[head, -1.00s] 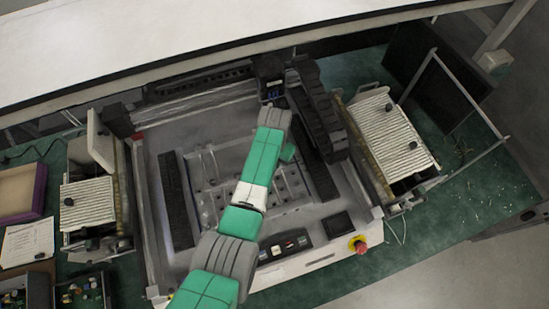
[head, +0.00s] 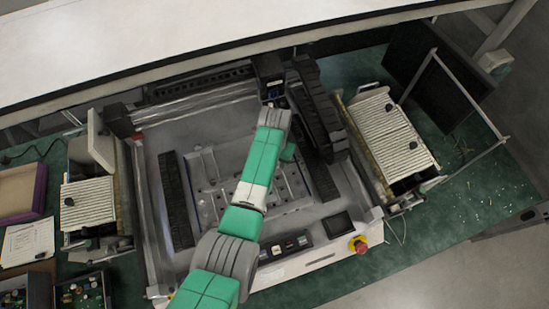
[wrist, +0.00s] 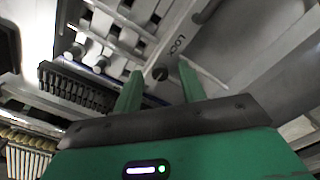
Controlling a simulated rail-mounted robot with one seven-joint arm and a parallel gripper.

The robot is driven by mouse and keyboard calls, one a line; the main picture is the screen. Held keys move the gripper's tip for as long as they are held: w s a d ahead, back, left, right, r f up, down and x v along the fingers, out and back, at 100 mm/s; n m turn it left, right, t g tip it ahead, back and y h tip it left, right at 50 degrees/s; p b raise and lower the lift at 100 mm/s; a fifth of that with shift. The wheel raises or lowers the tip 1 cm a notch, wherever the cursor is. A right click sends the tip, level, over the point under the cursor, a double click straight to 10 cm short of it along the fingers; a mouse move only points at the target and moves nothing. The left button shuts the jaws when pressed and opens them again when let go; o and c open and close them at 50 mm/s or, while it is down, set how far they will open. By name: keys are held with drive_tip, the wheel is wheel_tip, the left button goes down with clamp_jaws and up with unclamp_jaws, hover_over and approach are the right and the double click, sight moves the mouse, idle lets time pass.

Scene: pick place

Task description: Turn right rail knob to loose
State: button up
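I cannot tell whether either finger touches the knob. In the head view my arm reaches over the middle of the grey machine (head: 215,115) toward its back. The fingertips and the knob cannot be made out there.
Black rail blocks (head: 318,110) stand right of my arm, and a dark block (head: 268,68) is behind it. A row of dark teeth (wrist: 75,90) lies left of the fingers in the wrist view. A red emergency button (head: 360,246) is at the machine's front right.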

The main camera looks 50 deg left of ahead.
drive_tip(key=shift+r, duration=0.1)
wheel_tip(320, 180, up, 8)
drive_tip(key=shift+f+p, duration=0.2)
drive_tip(key=shift+p, duration=0.25)
